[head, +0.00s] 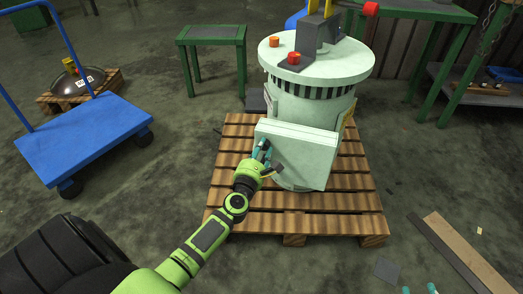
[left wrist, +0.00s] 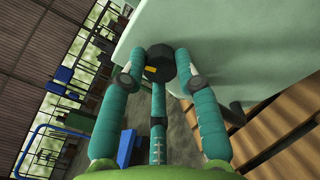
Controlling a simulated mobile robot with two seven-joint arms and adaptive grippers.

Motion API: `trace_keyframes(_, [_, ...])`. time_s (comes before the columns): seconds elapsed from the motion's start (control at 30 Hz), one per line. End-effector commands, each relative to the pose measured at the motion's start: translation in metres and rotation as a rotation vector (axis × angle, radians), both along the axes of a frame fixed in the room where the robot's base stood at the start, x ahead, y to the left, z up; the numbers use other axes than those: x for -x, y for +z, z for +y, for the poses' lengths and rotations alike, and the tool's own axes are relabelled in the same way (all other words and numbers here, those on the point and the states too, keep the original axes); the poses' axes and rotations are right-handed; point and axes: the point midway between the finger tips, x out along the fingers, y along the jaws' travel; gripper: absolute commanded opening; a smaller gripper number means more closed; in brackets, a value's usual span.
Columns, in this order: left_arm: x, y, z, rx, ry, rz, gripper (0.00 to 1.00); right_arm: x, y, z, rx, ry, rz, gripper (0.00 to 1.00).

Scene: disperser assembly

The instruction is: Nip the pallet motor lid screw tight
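The motor (head: 312,105) is a pale green cylinder standing upright on a wooden pallet (head: 300,222). Its box-like lid (head: 305,158) faces me on the near side. My left gripper (head: 263,150) is at the lid's left edge. In the left wrist view a dark, faceted screw head (left wrist: 159,60) with a small yellow mark sits at the lid's edge. The teal fingers of the left gripper (left wrist: 155,75) are closed around it, with tips against its sides. In the head view the screw is hidden by the hand. Of my right gripper (head: 418,289), only two separated teal fingertips show at the bottom edge.
A blue cart (head: 85,135) stands at the left. A small green table (head: 212,35) is behind the pallet. Planks (head: 465,255) lie on the floor at the right. Green workbenches (head: 430,12) are at the back right. Floor between cart and pallet is clear.

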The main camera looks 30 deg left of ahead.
Motion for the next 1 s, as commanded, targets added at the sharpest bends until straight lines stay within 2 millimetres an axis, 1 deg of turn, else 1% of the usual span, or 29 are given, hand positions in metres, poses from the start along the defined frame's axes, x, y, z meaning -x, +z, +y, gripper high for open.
trace_keyframes(0.77, [0.002,-0.004,0.001,-0.027,0.002,0.017,0.0,0.003,-0.004,-0.002,0.007,-0.003,0.03,0.4])
trace_keyframes(0.87, [0.002,-0.004,0.001,-0.049,0.002,0.024,0.0,0.006,-0.008,-0.004,0.012,-0.008,0.055,0.4])
trace_keyframes(1.0, [0.002,-0.004,0.001,-0.106,0.003,0.041,0.0,0.018,-0.022,-0.012,0.032,-0.024,0.146,0.4])
